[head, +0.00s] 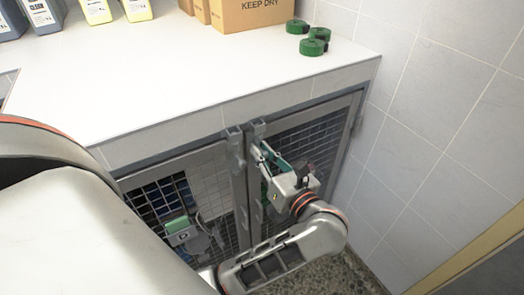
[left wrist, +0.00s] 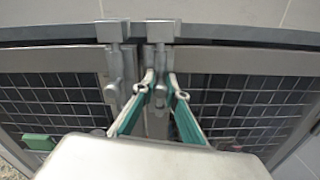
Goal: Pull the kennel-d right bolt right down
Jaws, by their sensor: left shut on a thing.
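Two grey bolts sit side by side at the top of the meeting kennel doors. The right bolt (left wrist: 160,34) is on the right door's frame, and its top also shows in the head view (head: 256,129). My left gripper (head: 264,152) is at this bolt with its green-padded fingers. In the left wrist view my left gripper (left wrist: 159,90) is shut on the right bolt, its fingertips on either side of the lower part. The grip contact is partly hidden by the fingers. The left bolt (left wrist: 113,70) stands just beside, apart from the fingers.
The white tiled counter (head: 190,85) overhangs the mesh doors. Green rolls (head: 313,46), cardboard boxes (head: 250,14) and bottles (head: 97,10) stand on it. A green-topped grey item (head: 180,228) is at the left door. A tiled wall (head: 430,130) closes off the right side.

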